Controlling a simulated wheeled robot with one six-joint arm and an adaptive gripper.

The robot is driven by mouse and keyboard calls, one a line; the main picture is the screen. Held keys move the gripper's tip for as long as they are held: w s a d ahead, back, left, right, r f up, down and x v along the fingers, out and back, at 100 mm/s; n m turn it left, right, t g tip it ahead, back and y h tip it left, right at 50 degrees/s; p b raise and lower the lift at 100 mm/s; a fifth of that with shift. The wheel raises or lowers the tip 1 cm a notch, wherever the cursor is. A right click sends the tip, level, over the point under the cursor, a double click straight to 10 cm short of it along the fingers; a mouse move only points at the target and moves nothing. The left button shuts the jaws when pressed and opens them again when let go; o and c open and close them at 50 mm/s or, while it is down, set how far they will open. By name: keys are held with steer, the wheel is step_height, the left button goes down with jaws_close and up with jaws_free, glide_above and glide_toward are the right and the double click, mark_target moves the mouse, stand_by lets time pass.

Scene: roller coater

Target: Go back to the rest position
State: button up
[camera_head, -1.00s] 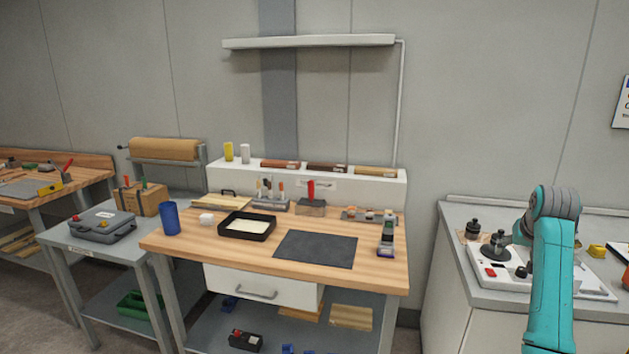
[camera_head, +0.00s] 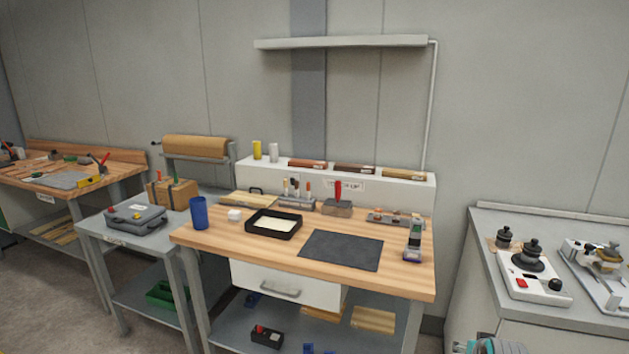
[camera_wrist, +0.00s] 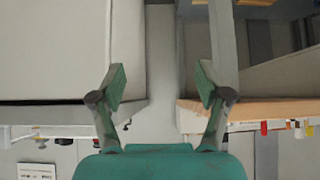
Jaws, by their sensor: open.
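My gripper (camera_wrist: 161,85) shows in the wrist view with its two green-padded fingers spread apart. Nothing is between them. The wrist view looks upside down, with a wooden bench edge (camera_wrist: 265,108) to the right and a pale cabinet (camera_wrist: 50,50) to the left, beyond the fingers. In the head view only a small teal and grey part of my arm shows at the bottom right edge; my gripper is out of that view.
A wooden workbench (camera_head: 210,238) holds a black tray (camera_head: 291,229), a dark mat (camera_head: 340,250) and a blue cup (camera_head: 198,212). A grey side table (camera_head: 95,228) stands left. A white-topped counter (camera_head: 490,270) with machines (camera_head: 533,275) stands right. Some floor shows at left.

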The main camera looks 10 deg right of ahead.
steer(key=s+a+f+n+t, duration=0.1)
steer(key=s+a+f, duration=0.3)
steer(key=s+a, duration=0.35)
steer(key=s+a+f+n+t+y, duration=0.1)
steer(key=s+a+f, duration=0.3)
steer(key=s+a, duration=0.3)
steer(key=s+a+f+n+t, duration=0.15)
steer(key=s+a+f, duration=0.3)
steer(key=a, duration=0.45)
steer(key=s+a+r+t+y, duration=0.1)
steer(key=s+a+r, duration=0.25)
steer(key=s, duration=0.45)
steer(key=s+a+r+t+y, duration=0.1)
steer(key=s+a+r, duration=0.25)
steer(key=s, duration=0.45)
steer(key=s+a+r+n+t+y, duration=0.1)
steer(key=s+a+r, duration=0.3)
steer(key=s+r, duration=0.6)
steer(key=shift+s+r+n+t, duration=0.3)
steer(key=shift+s+n, duration=0.2)
steer(key=shift+n, duration=0.25)
